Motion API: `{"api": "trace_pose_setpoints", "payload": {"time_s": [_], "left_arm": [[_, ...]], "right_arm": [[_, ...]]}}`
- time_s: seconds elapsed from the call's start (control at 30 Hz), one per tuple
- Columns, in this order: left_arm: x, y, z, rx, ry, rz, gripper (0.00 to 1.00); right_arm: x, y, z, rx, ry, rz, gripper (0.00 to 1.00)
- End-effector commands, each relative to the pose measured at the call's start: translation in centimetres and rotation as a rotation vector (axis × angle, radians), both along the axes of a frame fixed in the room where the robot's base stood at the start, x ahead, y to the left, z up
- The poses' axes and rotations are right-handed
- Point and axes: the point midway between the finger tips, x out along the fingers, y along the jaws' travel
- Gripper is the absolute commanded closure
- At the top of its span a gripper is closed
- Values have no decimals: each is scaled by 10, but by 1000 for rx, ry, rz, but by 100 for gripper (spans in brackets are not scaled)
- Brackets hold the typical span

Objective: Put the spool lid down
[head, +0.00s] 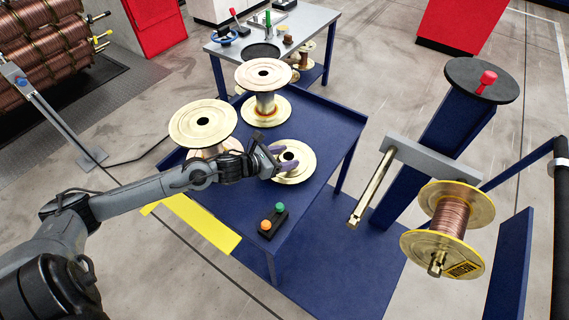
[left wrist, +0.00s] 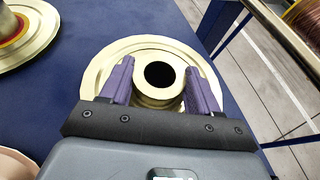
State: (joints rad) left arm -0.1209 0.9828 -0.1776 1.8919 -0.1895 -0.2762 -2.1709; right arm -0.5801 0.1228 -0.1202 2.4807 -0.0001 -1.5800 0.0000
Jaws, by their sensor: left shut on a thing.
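The spool lid (head: 303,170) is a round, pale gold disc at the right part of the blue table. In the left wrist view the spool lid (left wrist: 100,75) has a raised hub with a dark hole in the middle. My left gripper (head: 277,162) is shut on this hub, with a purple finger on each side; the fingers also show in the left wrist view (left wrist: 160,88). The lid looks flat and level, at or very near the table surface; I cannot tell whether it touches. My right gripper is not in view.
Two gold spools (head: 203,122) (head: 265,104) stand upright on the blue table (head: 318,115). A button box (head: 272,221) sits at its front edge. A copper-wound spool (head: 449,222) hangs on a shaft at the right. A grey worktable (head: 313,22) stands behind.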

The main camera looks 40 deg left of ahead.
Motion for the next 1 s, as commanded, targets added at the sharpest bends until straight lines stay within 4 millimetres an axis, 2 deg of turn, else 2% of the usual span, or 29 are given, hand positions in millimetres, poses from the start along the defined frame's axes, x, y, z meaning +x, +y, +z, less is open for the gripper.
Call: {"api": "trace_pose_setpoints", "payload": {"time_s": [0.03,0.17,0.63,0.67,0.8,1.0], "left_arm": [[1,0,-11,-2,-4,0,94],[1,0,-22,-3,-5,1,94],[1,0,-27,-1,-5,0,94],[0,0,-27,0,0,0,34],[0,0,-27,0,0,0,13],[0,0,-27,0,0,0,13]], "right_arm": [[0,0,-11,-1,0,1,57],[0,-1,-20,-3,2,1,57],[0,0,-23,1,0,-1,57],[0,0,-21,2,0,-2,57],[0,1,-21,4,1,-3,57],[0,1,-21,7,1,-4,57]]}}
